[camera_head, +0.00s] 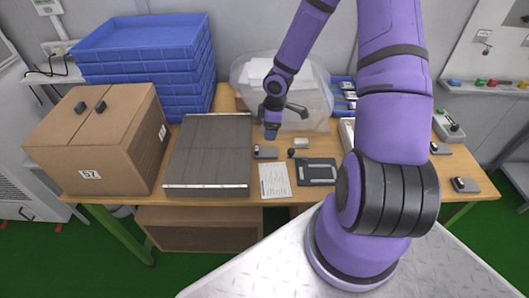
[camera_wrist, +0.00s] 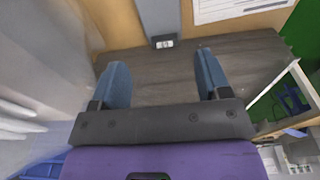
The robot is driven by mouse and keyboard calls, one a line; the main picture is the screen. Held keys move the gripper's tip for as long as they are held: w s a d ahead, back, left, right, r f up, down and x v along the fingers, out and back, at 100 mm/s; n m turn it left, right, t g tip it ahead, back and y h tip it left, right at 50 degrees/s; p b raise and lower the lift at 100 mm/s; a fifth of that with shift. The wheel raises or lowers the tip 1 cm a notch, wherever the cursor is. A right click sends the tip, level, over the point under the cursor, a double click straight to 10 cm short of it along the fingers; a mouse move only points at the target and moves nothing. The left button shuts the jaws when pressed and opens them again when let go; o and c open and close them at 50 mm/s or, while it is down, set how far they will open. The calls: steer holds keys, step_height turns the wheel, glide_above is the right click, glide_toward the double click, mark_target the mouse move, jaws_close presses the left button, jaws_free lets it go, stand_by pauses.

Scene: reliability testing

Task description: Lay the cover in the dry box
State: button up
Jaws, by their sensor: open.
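My gripper (camera_head: 271,132) hangs over the table, just above a small grey device with a pale label (camera_head: 265,152). In the wrist view my gripper (camera_wrist: 162,78) is open, its two blue fingers wide apart with nothing between them. The grey device (camera_wrist: 158,18) lies ahead of the fingers, apart from them. A large translucent container (camera_head: 318,105), which may be the dry box, stands at the back behind my gripper, with white contents. I cannot tell for sure which piece is the cover. A dark flat piece (camera_head: 317,181) lies right of a printed sheet (camera_head: 274,180).
A slatted grey slab (camera_head: 208,150) lies left of my gripper. A cardboard box (camera_head: 105,140) and stacked blue crates (camera_head: 145,50) fill the left. A small pale item (camera_head: 301,143) lies near the container. My arm hides part of the table's right.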

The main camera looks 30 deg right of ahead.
mark_target(266, 151)
steer(key=shift+w+a+f, duration=0.1)
steer(key=shift+a+f, duration=0.1)
steer(key=shift+f, duration=1.5)
steer(key=shift+w+a+f, duration=0.1)
steer(key=shift+a+f, duration=0.05)
steer(key=shift+f, duration=1.6)
steer(key=shift+w+a+f, duration=0.1)
steer(key=shift+a+f, duration=0.1)
steer(key=shift+f, duration=1.5)
steer(key=c, duration=0.6)
steer(key=shift+r, duration=0.1)
steer(key=shift+c, duration=0.2)
step_height(266, 151, up, 10)
steer(key=w+a+m, duration=0.2)
steer(key=m, duration=0.1)
steer(key=w+a+m, duration=0.2)
steer(key=a+m, duration=0.1)
steer(key=w+a+m+h, duration=0.1)
steer(key=w+a+m, duration=0.1)
steer(key=m, duration=0.1)
steer(key=shift+w+a+r, duration=0.25)
steer(key=shift+w+a, duration=0.1)
steer(key=shift+w, duration=0.05)
steer(key=shift+w+a+r+m+t, duration=0.15)
steer(key=shift+w+a+m, duration=0.2)
steer(key=shift+m, duration=0.2)
steer(key=shift+w+a+f+m+t, duration=0.1)
steer(key=shift+w+a+m+t, duration=0.1)
steer(key=shift+a+m, duration=0.3)
